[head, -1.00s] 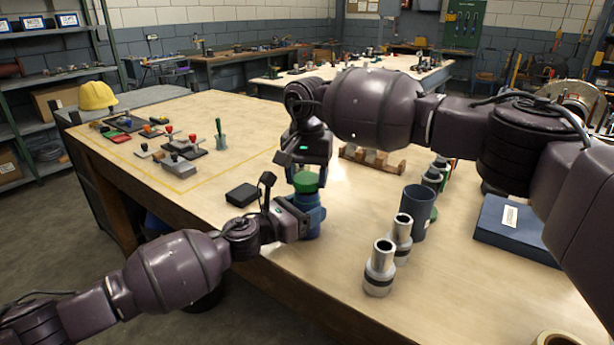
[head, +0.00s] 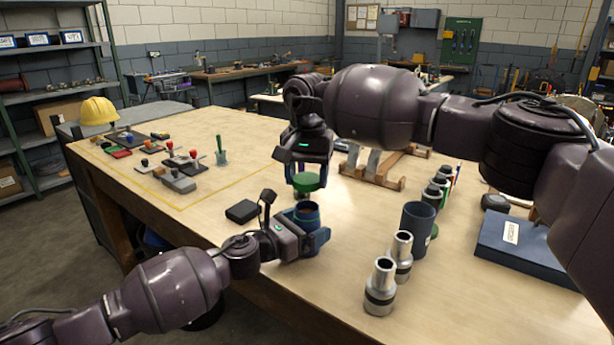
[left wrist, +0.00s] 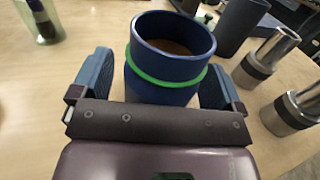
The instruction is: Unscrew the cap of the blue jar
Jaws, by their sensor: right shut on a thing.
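The blue jar (head: 307,214) stands near the front edge of the workbench, its mouth uncovered and brown inside. In the left wrist view the jar (left wrist: 165,90) has a bright green ring below its rim. My left gripper (head: 308,240) is around the jar with its fingers spread to either side. A narrow gap shows at the left finger in the wrist view. My right gripper (head: 308,170) points down above the jar, shut on the green cap (head: 308,183). The cap is clear of the jar's mouth.
A black box (head: 241,211) lies left of the jar. A dark blue cup (head: 416,228) and metal cylinders (head: 380,287) stand to its right. A wooden rack (head: 372,175) is behind, a blue case (head: 518,245) at far right. Bare bench (head: 255,165) lies behind left.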

